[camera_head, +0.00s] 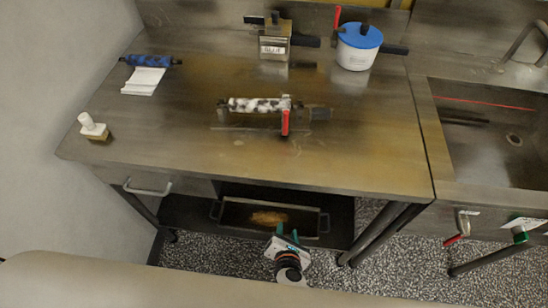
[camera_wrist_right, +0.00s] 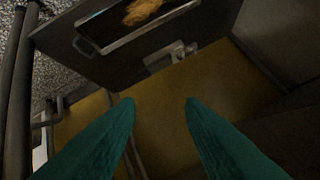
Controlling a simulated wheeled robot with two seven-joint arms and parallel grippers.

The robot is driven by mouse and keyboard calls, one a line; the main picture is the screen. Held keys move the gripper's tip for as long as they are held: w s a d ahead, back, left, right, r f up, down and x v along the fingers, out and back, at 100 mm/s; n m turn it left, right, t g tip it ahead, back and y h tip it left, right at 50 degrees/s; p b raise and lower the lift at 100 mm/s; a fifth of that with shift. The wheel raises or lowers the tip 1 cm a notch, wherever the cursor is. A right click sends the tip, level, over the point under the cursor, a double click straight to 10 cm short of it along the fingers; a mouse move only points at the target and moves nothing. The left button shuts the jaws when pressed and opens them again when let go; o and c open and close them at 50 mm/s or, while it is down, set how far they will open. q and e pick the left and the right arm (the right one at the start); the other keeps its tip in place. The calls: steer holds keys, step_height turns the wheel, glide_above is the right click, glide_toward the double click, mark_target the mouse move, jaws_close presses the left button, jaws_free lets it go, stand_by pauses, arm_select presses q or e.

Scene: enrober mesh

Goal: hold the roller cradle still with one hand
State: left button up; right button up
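The roller cradle (camera_head: 222,117) stands on the steel worktop near its middle. It carries a roller (camera_head: 258,105) mottled black and white, with a red handle (camera_head: 285,122) at its right front. A dark block (camera_head: 319,113) shows at its right end. My right gripper (camera_head: 288,236) is below the table's front edge, well short of the cradle. In the right wrist view its two green fingers (camera_wrist_right: 160,103) are apart with nothing between them. My left gripper is not in view.
A blue roller with a white sheet (camera_head: 143,81), a white-knobbed tool (camera_head: 93,127), a metal box (camera_head: 274,45) and a blue-lidded pot (camera_head: 357,48) stand on the worktop (camera_head: 330,165). A tray (camera_head: 232,216) with something brown sits on the lower shelf. A sink (camera_head: 495,140) is right.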

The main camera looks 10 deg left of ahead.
steer(key=w+a+r+n+t, duration=0.1)
steer(key=a+r+n+t, duration=0.25)
steer(key=r, duration=0.65)
steer(key=n+t+y, duration=0.1)
steer(key=n+t, duration=0.2)
steer(key=n, duration=0.1)
glide_toward(285, 120)
steer(key=s+a+f, duration=0.4)
steer(key=s+f, duration=0.2)
steer(key=w+r+m+h, duration=0.1)
steer(key=r, duration=0.1)
steer(key=w+d+r+m+h, duration=0.1)
steer(key=w+r, duration=0.1)
steer(key=w+r+m+h, duration=0.1)
steer(key=w, duration=0.1)
steer(key=shift+d+r+m+t+h, duration=0.25)
steer(key=shift+d+r+h, duration=0.1)
steer(key=shift+r+h, duration=0.05)
steer(key=w, duration=0.7)
steer(key=w+d, duration=0.1)
steer(key=w, duration=0.3)
steer(key=shift+w+d, duration=0.1)
steer(key=shift+w, duration=0.25)
steer(key=shift+c, duration=0.3)
jaws_close()
